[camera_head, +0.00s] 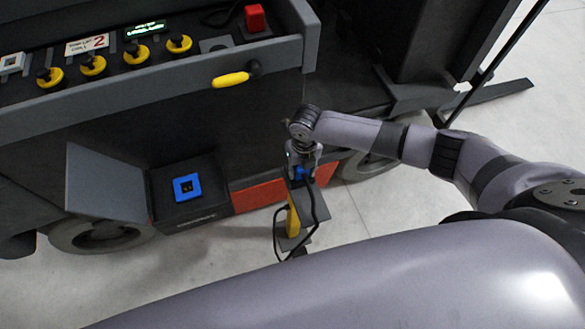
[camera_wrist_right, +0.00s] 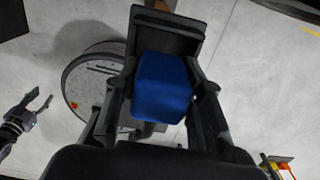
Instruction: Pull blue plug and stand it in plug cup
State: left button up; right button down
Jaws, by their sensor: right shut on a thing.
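The blue plug (camera_head: 300,173) is between the fingers of my right gripper (camera_head: 303,168), which is shut on it. In the right wrist view the blue plug (camera_wrist_right: 163,88) fills the space between both fingers. A dark holder (camera_wrist_right: 168,30), perhaps the plug cup, shows right beside it; I cannot tell whether the plug stands in it or is above it. A black cable hangs in a loop below the plug. The blue socket (camera_head: 187,187) on the machine is empty. My left gripper (camera_wrist_right: 40,97) shows open and empty at the left of the wrist view.
A stand with a yellow post (camera_head: 293,222) is under the right gripper. The socket's grey flap (camera_head: 105,184) is open. The machine's control panel has yellow knobs (camera_head: 138,53), a red button (camera_head: 255,17) and a yellow handle (camera_head: 231,80). Pale floor is clear in front.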

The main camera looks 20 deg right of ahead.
jog(key=shift+f, duration=0.2)
jog(key=c, duration=1)
grip_release()
jog(key=shift+o, duration=0.4)
jog(key=o, duration=0.6)
jog(key=shift+c, duration=0.2)
jog(key=shift+r+p, duration=5)
jog(key=shift+r, duration=0.55)
